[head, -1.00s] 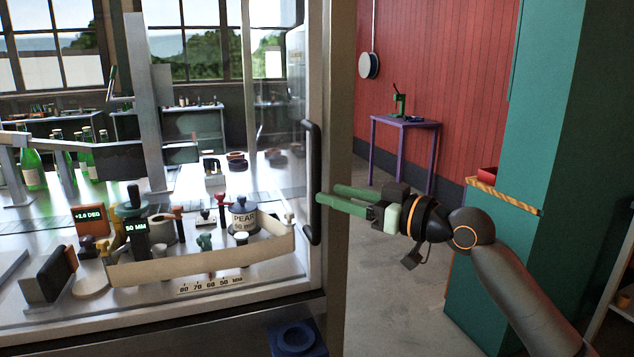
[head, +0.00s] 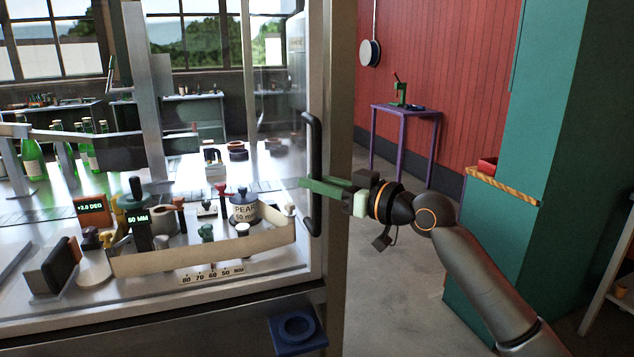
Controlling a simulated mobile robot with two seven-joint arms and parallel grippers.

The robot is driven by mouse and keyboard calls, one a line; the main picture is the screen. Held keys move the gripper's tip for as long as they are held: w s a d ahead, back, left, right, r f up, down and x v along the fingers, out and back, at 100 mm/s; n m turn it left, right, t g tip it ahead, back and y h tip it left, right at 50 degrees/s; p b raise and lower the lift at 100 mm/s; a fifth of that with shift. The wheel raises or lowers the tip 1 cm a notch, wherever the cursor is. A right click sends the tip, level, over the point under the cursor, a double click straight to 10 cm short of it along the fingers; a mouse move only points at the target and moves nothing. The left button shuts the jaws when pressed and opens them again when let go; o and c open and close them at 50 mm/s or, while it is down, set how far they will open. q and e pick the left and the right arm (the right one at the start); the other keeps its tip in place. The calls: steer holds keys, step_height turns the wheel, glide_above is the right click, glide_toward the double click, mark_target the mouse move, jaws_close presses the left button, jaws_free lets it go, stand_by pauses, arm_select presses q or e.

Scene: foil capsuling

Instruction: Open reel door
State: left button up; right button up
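The clear door (head: 283,130) of the machine's case stands at the left and looks closed against its metal frame. Its black vertical bar handle (head: 312,140) is on the door's right edge. My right gripper (head: 312,184), with green fingers, comes in from the right at the handle's mid-height. One finger crosses in front of the bar. The other finger's tip is hidden at or behind it, so I cannot tell how firmly they touch it. Whether the fingers are closed on the bar does not show. My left gripper is not in view.
Behind the door are a curved tan strip (head: 205,256), a PEAR reel (head: 244,208), a 50 MM display (head: 138,220) and green bottles (head: 33,160). A blue holder (head: 297,330) juts out below. A teal cabinet (head: 540,130) stands right. Grey floor between is clear.

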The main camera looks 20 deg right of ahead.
jaws_close()
stand_by(0.9)
